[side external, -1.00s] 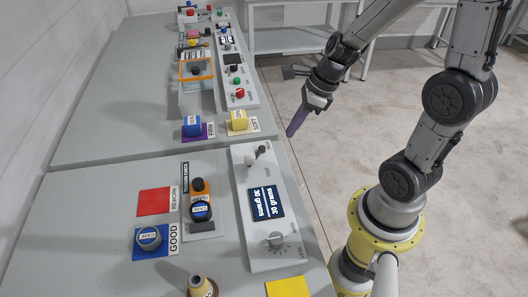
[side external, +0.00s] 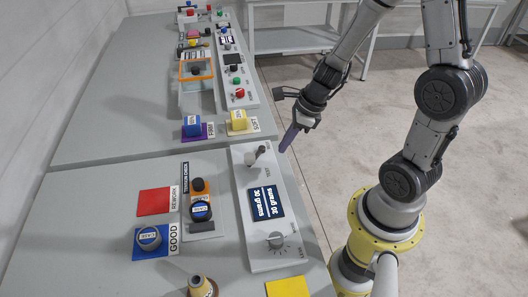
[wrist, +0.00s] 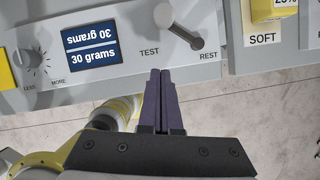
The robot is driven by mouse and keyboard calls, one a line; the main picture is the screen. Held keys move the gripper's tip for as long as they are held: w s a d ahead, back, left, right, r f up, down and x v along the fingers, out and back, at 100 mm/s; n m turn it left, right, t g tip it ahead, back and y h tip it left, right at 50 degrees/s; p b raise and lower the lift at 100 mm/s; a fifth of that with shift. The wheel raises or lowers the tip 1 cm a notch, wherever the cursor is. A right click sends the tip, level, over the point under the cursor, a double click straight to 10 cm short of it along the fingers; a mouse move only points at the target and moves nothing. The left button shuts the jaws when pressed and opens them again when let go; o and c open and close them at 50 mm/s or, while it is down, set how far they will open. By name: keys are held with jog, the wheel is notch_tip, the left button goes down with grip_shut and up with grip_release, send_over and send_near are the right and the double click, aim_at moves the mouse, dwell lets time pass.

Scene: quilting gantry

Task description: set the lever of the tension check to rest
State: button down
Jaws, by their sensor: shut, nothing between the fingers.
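The tension check panel (side external: 272,243) is a pale slanted box with a blue screen (wrist: 90,46) reading 30 grams. Its lever has a white ball knob (wrist: 163,15), also in the side view (side external: 250,161). In the wrist view the stem runs from the knob down right to a dark foot near the REST label (wrist: 208,56). The knob stands above the TEST label (wrist: 149,51), on that side of the foot. My gripper (wrist: 161,73) is shut and empty, its purple fingers just off the panel's near edge, below TEST. In the side view my gripper (side external: 283,149) is right of the lever, apart from it.
A dial (side external: 275,241) marked LESS and MORE is on the same panel. A cased spool holder (side external: 200,210) sits left of the panel. Open floor lies to the right.

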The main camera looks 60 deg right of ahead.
aim_at(248, 153)
jog(key=shift+x, duration=2)
jog(key=shift+w+a+f, duration=0.1)
jog(key=shift+w+a, duration=0.4)
jog(key=shift+w, duration=0.4)
jog(key=shift+w+a, duration=0.55)
jog(key=shift+w, duration=0.3)
jog(key=shift+w+a+m, duration=0.25)
jog(key=shift+w+m, duration=0.05)
jog(key=shift+m, duration=0.4)
jog(key=shift+w+a+m+h, duration=0.2)
jog(key=shift+w+m+h, duration=0.15)
jog(key=shift+m+h, duration=0.25)
jog(key=m, duration=0.1)
jog(key=w+m, duration=0.1)
jog(key=shift+w+a+m+t+h, duration=0.15)
jog(key=shift+a+m+t+h, duration=0.1)
jog(key=shift+m+t+h, duration=0.05)
jog(key=w+m, duration=0.1)
jog(key=m+h, duration=0.1)
jog(key=m, duration=0.1)
jog(key=shift+w, duration=0.35)
jog(key=shift+w+m+h, duration=0.5)
jog(key=shift+w+m, duration=0.05)
jog(key=shift+m, duration=0.55)
jog(key=shift+d, duration=0.1)
